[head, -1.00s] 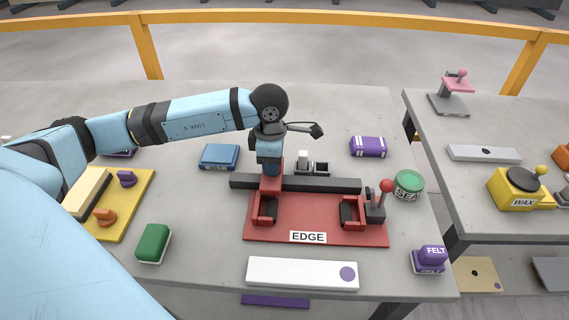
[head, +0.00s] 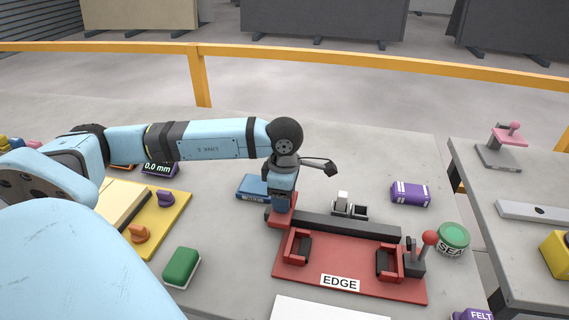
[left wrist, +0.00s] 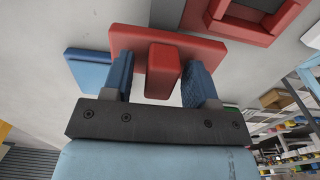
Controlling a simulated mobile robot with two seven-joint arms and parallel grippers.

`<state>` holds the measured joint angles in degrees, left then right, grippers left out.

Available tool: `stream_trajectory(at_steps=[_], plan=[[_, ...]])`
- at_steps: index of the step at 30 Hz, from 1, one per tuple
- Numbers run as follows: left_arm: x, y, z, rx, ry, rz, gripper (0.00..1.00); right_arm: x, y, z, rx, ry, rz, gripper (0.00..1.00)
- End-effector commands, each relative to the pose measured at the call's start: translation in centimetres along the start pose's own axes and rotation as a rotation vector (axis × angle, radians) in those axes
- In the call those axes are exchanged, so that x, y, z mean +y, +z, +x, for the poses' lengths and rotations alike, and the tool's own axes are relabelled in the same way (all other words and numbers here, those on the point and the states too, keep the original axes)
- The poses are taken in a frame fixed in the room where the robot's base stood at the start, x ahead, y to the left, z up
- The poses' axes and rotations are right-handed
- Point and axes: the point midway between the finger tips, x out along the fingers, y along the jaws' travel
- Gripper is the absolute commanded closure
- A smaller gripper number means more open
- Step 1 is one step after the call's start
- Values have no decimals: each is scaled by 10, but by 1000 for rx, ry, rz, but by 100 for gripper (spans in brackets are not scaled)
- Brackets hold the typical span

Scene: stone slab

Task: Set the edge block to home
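The red edge block (head: 273,217) sits at the left end of the dark rail (head: 345,228), behind the red base labelled EDGE (head: 345,272). My left gripper (head: 281,205) points down at the block, and its fingertips are mostly hidden in the head view. In the left wrist view the block (left wrist: 205,48) shows as a red plate with a raised tab (left wrist: 163,72). My left gripper's blue fingers (left wrist: 160,85) stand on either side of the tab, open, with a visible gap at the left finger; contact at the right one is unclear. My right gripper is in neither view.
A red-knobbed lever (head: 428,240) stands at the base's right end. Around the fixture are a blue block (head: 252,187), a purple block (head: 410,193), a green round SEA-labelled tin (head: 454,237) and a green block (head: 181,266). A second table is at right.

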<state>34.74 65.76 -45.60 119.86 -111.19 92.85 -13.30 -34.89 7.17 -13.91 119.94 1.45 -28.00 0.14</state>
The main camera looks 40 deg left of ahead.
Motion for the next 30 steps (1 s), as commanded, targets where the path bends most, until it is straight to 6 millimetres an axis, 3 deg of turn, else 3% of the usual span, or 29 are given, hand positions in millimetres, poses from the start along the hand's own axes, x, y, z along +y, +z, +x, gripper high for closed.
stream_trajectory(at_steps=[8,21,30], plan=[[0,0,-16,-2,2,0,47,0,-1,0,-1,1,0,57],[0,0,-111,-2,3,1,47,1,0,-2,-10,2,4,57],[0,0,-138,0,1,0,47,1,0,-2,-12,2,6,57]])
